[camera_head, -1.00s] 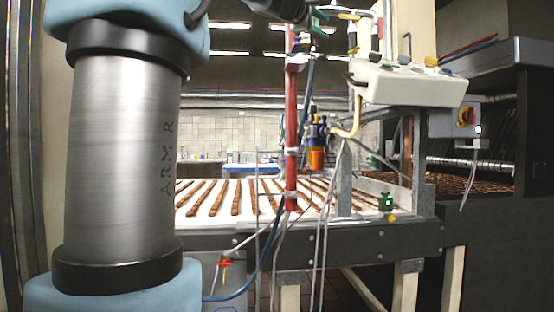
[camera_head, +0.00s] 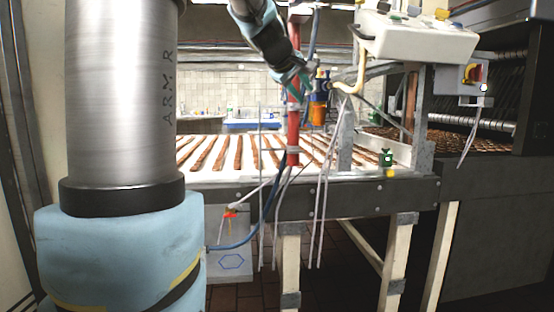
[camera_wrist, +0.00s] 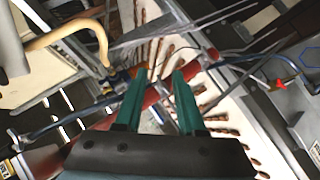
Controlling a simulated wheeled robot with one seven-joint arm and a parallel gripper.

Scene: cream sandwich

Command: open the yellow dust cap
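A small yellow piece (camera_head: 389,173), likely the dust cap, sits at the front right edge of the conveyor table in the head view, just below a green fitting (camera_head: 386,157). It is too small to tell whether it is open. I cannot pick it out in the wrist view. My gripper (camera_head: 302,84) points down beside the upper red pole in the head view, well up and left of the yellow piece. In the wrist view my gripper's teal fingers (camera_wrist: 160,74) are spread apart, with the red pole behind them and nothing visibly held.
A red pole (camera_head: 293,135) with hanging hoses and an orange-bowled filter (camera_head: 317,112) stand close to my gripper. A white control box (camera_head: 415,38) is above right. The conveyor (camera_head: 230,165) carries chocolate bars. A grey box with a red valve is below the table.

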